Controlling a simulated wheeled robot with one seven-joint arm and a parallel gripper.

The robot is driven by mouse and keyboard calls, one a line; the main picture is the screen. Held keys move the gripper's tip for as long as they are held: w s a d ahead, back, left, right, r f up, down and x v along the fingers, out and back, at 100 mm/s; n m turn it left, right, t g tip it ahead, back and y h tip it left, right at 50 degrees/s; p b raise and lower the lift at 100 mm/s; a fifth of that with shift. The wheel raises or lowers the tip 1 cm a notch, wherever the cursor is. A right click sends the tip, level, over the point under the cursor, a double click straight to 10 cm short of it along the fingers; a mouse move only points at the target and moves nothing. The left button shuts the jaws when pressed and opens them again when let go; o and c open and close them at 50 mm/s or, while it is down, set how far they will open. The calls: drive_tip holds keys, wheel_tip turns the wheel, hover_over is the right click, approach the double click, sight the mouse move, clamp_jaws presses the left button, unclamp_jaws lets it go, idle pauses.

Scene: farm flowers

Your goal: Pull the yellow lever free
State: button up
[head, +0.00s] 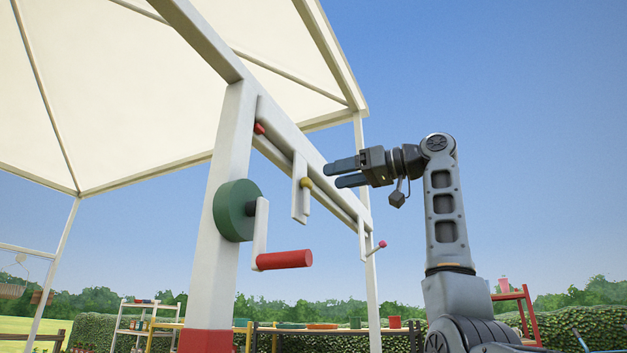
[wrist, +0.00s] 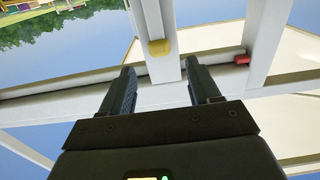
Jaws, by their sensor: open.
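The yellow lever (head: 306,183) is a small yellow knob on a white upright bar fixed to the white frame beam. In the wrist view the yellow knob (wrist: 159,47) shows just beyond and between my fingertips. My gripper (head: 338,174) is open and empty, level with the knob and a little to its right in the head view. In the wrist view my gripper (wrist: 158,66) has its two fingers apart on either side of the white bar's line. I see no contact with the knob.
A green wheel (head: 236,210) with a red crank handle (head: 284,260) is on the post, left of and below the lever. A red knob (head: 259,128) sits on the beam, also in the wrist view (wrist: 242,59). A pink-red knob (head: 382,244) is lower right. Open sky lies right.

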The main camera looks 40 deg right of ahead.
sight(311, 182)
drive_tip(key=p+x, duration=0.1)
drive_tip(key=x, duration=0.5)
drive_tip(key=shift+w+p, duration=0.25)
drive_tip(key=shift+p, duration=0.1)
drive_tip(key=shift+c, duration=0.4)
clamp_jaws()
